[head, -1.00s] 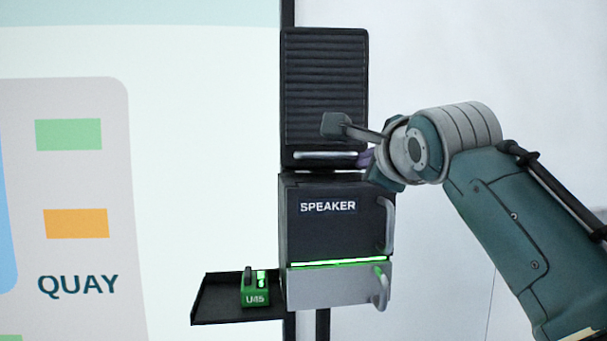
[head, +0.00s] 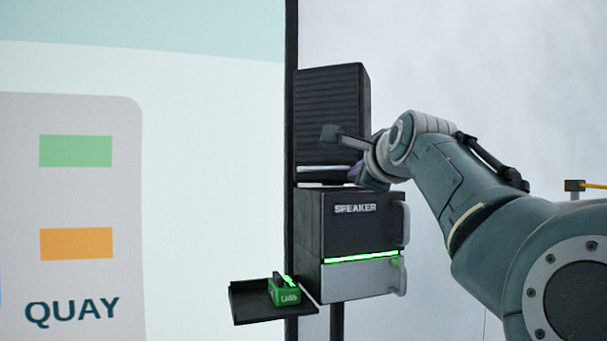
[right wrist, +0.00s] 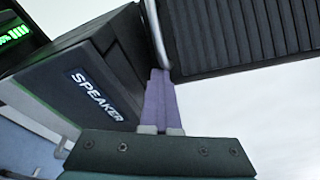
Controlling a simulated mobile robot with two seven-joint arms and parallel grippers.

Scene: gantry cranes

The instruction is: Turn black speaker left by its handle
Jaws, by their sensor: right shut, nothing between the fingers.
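The black speaker (head: 328,115), a ribbed black unit, sits on top of a black box labelled SPEAKER (head: 362,228). It faces a little left, and its right side shows. Its pale bar handle (head: 318,168) runs along the lower front edge; in the right wrist view the handle (right wrist: 158,35) is a silver bar. My right gripper (head: 357,171) is at the handle's right end. Its purple fingers (right wrist: 160,75) are shut with nothing between them. Their tips lie against or very near the bar; I cannot tell if they touch. My left gripper is out of view.
The lower box has a glowing green strip (head: 360,257) and upright handles at its right edge. A black tray (head: 250,306) holding a green block labelled U45 (head: 285,293) juts out at lower left. A large screen (head: 210,200) stands behind on the left.

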